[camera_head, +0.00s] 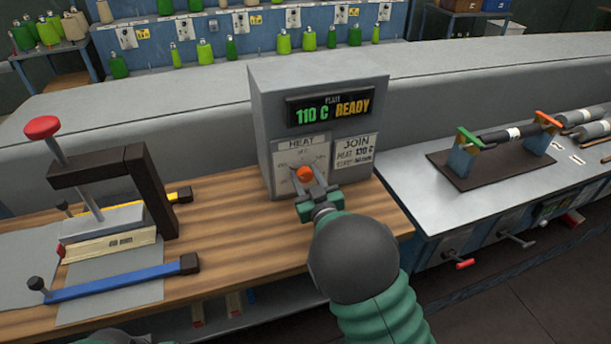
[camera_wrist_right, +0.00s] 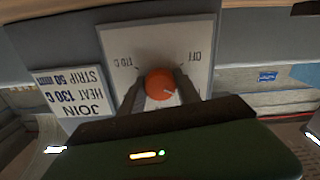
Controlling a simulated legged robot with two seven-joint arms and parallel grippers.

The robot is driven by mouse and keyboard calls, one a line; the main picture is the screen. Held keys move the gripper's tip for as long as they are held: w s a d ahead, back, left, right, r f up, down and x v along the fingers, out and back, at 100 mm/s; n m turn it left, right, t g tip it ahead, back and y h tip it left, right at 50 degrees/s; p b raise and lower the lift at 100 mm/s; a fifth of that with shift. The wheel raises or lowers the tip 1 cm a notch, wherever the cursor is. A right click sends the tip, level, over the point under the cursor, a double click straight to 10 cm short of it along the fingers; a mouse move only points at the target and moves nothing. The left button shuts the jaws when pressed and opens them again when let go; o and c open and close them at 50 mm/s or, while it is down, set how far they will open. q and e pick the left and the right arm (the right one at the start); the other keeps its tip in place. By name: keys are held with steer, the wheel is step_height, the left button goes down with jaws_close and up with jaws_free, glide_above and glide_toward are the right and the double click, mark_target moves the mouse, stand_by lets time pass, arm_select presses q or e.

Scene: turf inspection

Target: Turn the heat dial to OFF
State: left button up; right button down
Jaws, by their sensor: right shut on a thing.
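The orange heat dial (camera_head: 305,174) is on the front of a grey box (camera_head: 262,125), below the word HEAT. The box's display (camera_head: 330,107) reads 110 C READY. My right gripper (camera_head: 311,190) is shut on the dial, a finger on either side. In the right wrist view, the dial (camera_wrist_right: 160,84) sits between the fingers. A small light mark shows on its right part.
A press with a red knob (camera_head: 42,127) and a blue bar (camera_head: 115,279) stand on the wooden bench (camera_head: 225,230) at left. A stand with a dark roller (camera_head: 505,134) is on the grey bench at right. Spools (camera_head: 205,50) line the back.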

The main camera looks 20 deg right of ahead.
steer(key=n, duration=0.5)
steer(key=shift+n+b, duration=0.4)
steer(key=n, duration=0.5)
steer(key=shift+n, duration=0.3)
steer(key=c, duration=0.9)
jaws_free()
steer(key=shift+o, duration=0.2)
